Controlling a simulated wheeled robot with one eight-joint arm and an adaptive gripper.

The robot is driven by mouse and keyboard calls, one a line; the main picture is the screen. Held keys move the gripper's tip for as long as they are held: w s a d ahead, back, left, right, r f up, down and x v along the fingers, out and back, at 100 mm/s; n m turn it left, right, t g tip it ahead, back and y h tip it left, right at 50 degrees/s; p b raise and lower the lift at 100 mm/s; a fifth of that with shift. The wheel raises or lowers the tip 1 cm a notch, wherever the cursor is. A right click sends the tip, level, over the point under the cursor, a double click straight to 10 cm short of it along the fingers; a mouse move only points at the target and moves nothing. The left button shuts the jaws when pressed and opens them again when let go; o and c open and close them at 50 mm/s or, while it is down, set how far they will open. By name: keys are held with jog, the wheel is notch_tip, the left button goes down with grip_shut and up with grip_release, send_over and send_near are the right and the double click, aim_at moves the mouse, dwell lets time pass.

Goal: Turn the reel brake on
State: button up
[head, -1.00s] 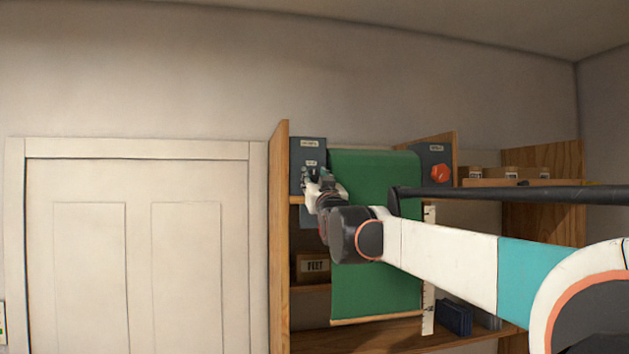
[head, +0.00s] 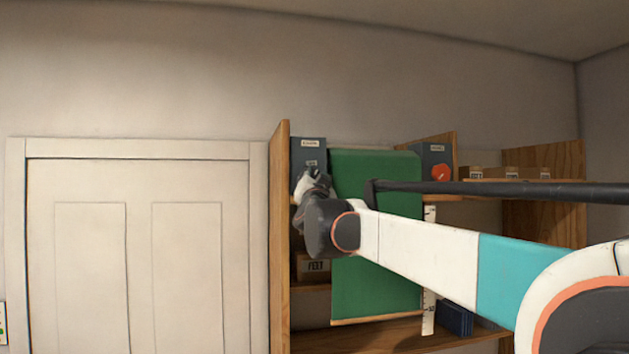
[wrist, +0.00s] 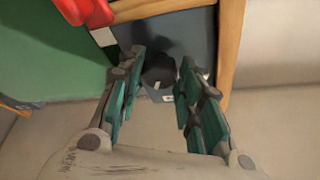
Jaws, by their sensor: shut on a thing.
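A blue-grey panel (head: 308,150) with small pale labels is mounted at the upper left of the wooden shelf unit, left of a green hanging sheet. My gripper (head: 311,176) is at the lower part of this panel, mostly hidden by my own wrist in the head view. In the wrist view, the fingers of my gripper (wrist: 160,75) stand on both sides of a dark round knob (wrist: 160,70) on the panel (wrist: 188,30) and are shut on it. Its setting cannot be told, and the labels are too small to read.
The green sheet (head: 375,270) hangs close to the right of my gripper. A wooden side board (head: 280,235) stands close on the left. Another panel with a red-orange knob (head: 440,173) is farther right. A red object (wrist: 85,10) and a wooden edge (wrist: 160,9) show in the wrist view.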

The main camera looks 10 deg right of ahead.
jog(key=m+g+h, duration=0.1)
jog(key=m, duration=0.1)
jog(key=m+h+p, duration=0.1)
jog(key=m, duration=0.2)
jog(key=m+g, duration=0.1)
jog(key=m, duration=0.2)
jog(key=shift+a+r+g+h+p, duration=0.2)
jog(key=shift+r+g+h+p, duration=0.1)
jog(key=shift+r+h, duration=0.1)
jog(key=m+g+p, duration=0.2)
jog(key=m, duration=0.4)
jog(key=o, duration=1.1)
jog(key=shift+s, duration=0.1)
jog(key=v, duration=0.7)
jog(key=shift+s+a+r, duration=0.1)
jog(key=shift+s+r, duration=0.05)
jog(key=shift+s, duration=0.05)
